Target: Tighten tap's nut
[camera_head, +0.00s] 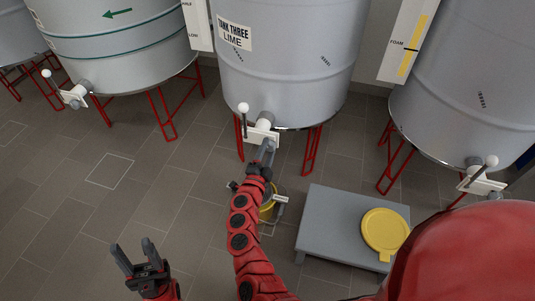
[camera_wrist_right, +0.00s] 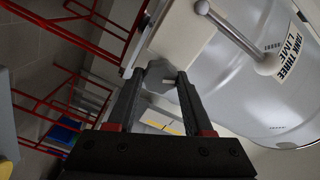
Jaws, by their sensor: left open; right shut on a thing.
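The Tank Three Lime tank (camera_head: 290,60) stands at the centre back on red legs. Its tap (camera_head: 263,130) has a white plate and a lever with a white ball end. My right gripper (camera_head: 266,150) reaches up to the underside of this tap. The lever also shows in the wrist view (camera_wrist_right: 235,32). My left gripper (camera_head: 134,252) is open and empty, low at the left, away from the tanks.
Other tanks with taps stand at left (camera_head: 110,50) and right (camera_head: 470,100). A grey platform (camera_head: 325,225) bears a yellow lid (camera_head: 385,232). The tiled floor at left is clear.

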